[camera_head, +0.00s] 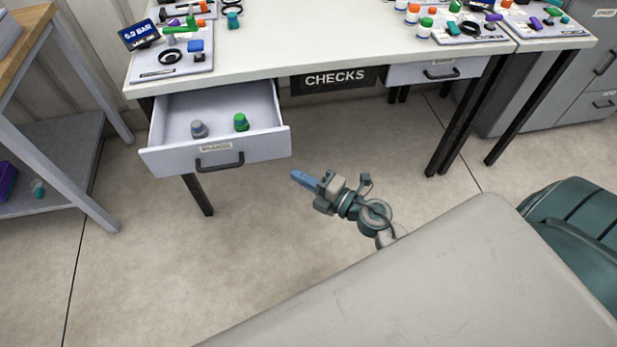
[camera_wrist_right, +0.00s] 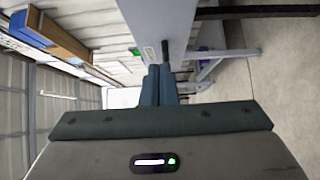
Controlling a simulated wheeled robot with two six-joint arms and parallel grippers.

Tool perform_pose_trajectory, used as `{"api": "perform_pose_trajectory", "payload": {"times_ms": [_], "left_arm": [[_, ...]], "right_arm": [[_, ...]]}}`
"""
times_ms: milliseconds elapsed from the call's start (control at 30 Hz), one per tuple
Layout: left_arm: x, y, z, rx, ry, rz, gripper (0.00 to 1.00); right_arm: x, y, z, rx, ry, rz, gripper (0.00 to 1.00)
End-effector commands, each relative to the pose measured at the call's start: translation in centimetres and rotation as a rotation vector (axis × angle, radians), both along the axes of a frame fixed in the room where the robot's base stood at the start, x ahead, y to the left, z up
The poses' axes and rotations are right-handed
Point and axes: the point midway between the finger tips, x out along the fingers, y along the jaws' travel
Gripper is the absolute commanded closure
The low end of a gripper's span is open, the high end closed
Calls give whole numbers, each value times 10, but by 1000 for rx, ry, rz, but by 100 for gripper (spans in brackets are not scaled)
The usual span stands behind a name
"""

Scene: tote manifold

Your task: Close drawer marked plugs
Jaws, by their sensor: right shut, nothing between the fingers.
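The drawer marked plugs (camera_head: 170,162) is pulled open under the left part of the white table in the head view. It has a dark handle (camera_head: 220,162) and a small label on its front. A grey plug (camera_head: 199,129) and a green plug (camera_head: 241,122) stand inside. My right gripper (camera_head: 298,177) is shut and empty, its blue fingers pointing left, to the right of the drawer front and apart from it. In the right wrist view the shut fingers (camera_wrist_right: 158,85) point toward a pale panel, with a dark handle (camera_wrist_right: 165,52) beside their tips. My left gripper is not in view.
The white table (camera_head: 330,50) carries boards with small parts, and a sign reading CHECKS hangs under it. Another drawer (camera_head: 435,70) at the right is shut. A shelf unit (camera_head: 60,150) stands at the left. The floor before the drawer is clear.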

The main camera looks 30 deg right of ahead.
Motion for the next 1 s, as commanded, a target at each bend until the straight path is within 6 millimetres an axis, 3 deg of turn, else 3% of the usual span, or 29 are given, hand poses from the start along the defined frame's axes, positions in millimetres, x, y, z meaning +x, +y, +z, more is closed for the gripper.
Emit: {"api": "perform_pose_trajectory", "payload": {"times_ms": [267,500,1000], "left_arm": [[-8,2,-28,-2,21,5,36],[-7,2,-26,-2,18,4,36],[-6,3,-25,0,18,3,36]], "right_arm": [[54,30,2,5,-1,0,100],[84,20,0,1,0,0,100],[91,18,0,2,1,0,100]]}}
